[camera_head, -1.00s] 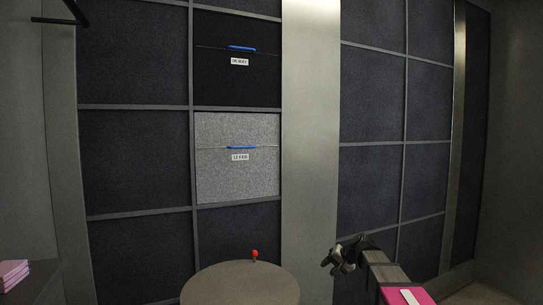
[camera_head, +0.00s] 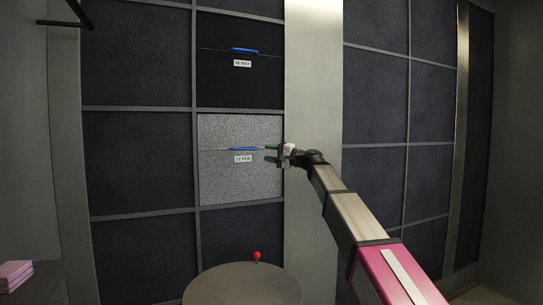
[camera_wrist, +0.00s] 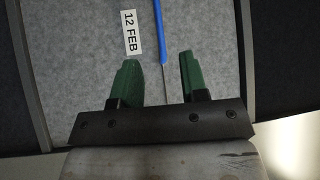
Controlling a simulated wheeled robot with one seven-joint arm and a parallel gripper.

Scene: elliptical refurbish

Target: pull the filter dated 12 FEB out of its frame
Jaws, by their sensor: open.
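The filter dated 12 FEB (camera_head: 220,180) is a light grey speckled panel seated in its frame in the wall. A blue handle (camera_head: 244,149) lies across its middle on a thin rod, with the white date label (camera_head: 243,158) just below. My gripper (camera_head: 271,154) is at the filter's right edge, green fingers pointing left toward the handle. In the wrist view the open fingers (camera_wrist: 160,75) straddle the line of the rod. The blue handle (camera_wrist: 161,30) lies mostly beyond the fingertips, its near end between them. The label (camera_wrist: 130,33) reads 12 FEB. Nothing is held.
A black filter (camera_head: 225,85) with its own blue handle and label sits directly above. A round table (camera_head: 240,290) with a red-topped lever (camera_head: 257,256) stands below. Pink blocks (camera_head: 14,274) lie at the lower left. A pale column (camera_head: 313,80) is right of the filter.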

